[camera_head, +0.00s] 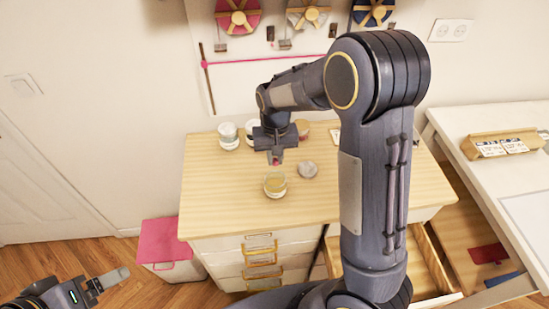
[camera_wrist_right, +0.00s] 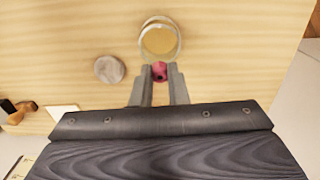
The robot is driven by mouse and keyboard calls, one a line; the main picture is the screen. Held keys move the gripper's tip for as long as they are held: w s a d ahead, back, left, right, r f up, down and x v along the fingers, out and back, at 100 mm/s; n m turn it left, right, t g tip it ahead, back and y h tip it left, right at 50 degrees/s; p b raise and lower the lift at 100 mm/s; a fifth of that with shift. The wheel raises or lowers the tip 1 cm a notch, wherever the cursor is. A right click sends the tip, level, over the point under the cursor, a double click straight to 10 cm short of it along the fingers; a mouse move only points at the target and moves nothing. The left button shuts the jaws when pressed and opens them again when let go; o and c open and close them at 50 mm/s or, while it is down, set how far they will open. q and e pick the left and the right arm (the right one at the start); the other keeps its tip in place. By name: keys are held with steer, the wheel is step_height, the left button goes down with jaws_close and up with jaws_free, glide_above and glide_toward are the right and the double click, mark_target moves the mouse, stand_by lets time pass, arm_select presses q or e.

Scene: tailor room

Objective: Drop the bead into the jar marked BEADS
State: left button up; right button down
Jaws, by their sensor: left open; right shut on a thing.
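A small pinkish-red bead (camera_wrist_right: 160,71) is pinched between the fingertips of my right gripper (camera_wrist_right: 158,77). In the head view the bead (camera_head: 276,163) shows at the tip of the downward-pointing right gripper (camera_head: 276,156). A glass jar (camera_head: 275,190) stands open on the wooden worktop, nearer the front edge than the bead; no BEADS marking is legible on it. In the wrist view the jar (camera_wrist_right: 160,40) is just beyond the fingertips. A round grey lid (camera_head: 308,169) lies to its right. My left gripper (camera_head: 107,285) is open and empty at the lower left, away from the worktop.
Other jars, one of them a white-topped jar (camera_head: 228,134), stand behind the right gripper on the worktop (camera_head: 215,185). A pink-topped bin (camera_head: 165,235) is left of the cabinet. An open drawer (camera_head: 430,265) is at the lower right. The worktop's left front is clear.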

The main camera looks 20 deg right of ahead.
steer(key=shift+f, duration=0.1)
steer(key=shift+f+b, duration=1.05)
steer(key=shift+f, duration=0.25)
steer(key=shift+f+b, duration=0.95)
steer(key=shift+f, duration=0.25)
steer(key=c, duration=1.3)
jaws_free()
steer(key=shift+c, duration=0.2)
steer(key=shift+r, duration=0.15)
